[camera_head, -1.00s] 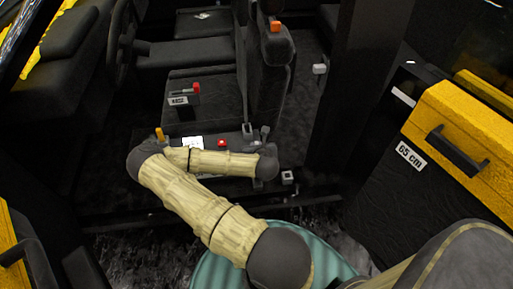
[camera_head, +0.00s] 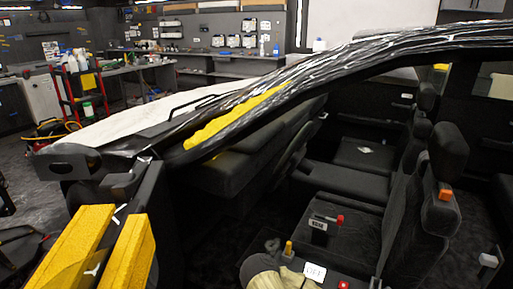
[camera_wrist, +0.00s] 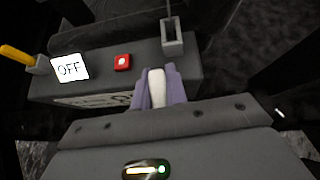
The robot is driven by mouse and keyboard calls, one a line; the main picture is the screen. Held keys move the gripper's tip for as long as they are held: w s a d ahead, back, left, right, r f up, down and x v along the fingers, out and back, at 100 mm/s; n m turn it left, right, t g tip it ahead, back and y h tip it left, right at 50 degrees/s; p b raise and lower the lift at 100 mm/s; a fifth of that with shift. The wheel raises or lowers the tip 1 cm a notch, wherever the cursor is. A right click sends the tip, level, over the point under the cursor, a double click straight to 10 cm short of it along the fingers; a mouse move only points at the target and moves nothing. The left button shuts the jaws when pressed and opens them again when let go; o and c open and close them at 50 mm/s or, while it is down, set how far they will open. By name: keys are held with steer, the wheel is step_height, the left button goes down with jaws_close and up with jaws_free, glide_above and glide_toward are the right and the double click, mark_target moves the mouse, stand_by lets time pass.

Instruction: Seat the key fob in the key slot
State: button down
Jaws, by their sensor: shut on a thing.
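My gripper (camera_wrist: 156,88) shows in the wrist view with two purple-grey fingers shut on a pale, whitish object (camera_wrist: 157,86), which I take to be the key fob. Most of the fob is hidden between the fingers. It is at the near edge of a grey console (camera_wrist: 95,83); I cannot tell whether it touches it. A grey square holder (camera_wrist: 173,38) with a thin upright rod stands on the console's far right; I cannot tell whether it is the key slot.
The console bears a red button (camera_wrist: 122,62), a white OFF card (camera_wrist: 69,67) and a yellow lever (camera_wrist: 17,55). In the head view, car seats (camera_head: 440,190) and a steering wheel (camera_head: 290,150) stand nearby.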

steer(key=w+a+r+n+y+p, duration=0.2)
steer(key=a+r+p, duration=0.5)
steer(key=a+p, duration=0.2)
steer(key=w+a+r+n+t+y+p, duration=0.1)
steer(key=w+a+r+n+y+p, duration=0.1)
steer(key=a+r+p, duration=0.6)
steer(key=a+n+y+p, duration=0.1)
steer(key=a+p, duration=0.1)
steer(key=a, duration=0.4)
steer(key=shift+w+a, duration=0.15)
steer(key=shift+r, duration=0.1)
steer(key=shift+d, duration=0.55)
steer(key=shift+w, duration=0.15)
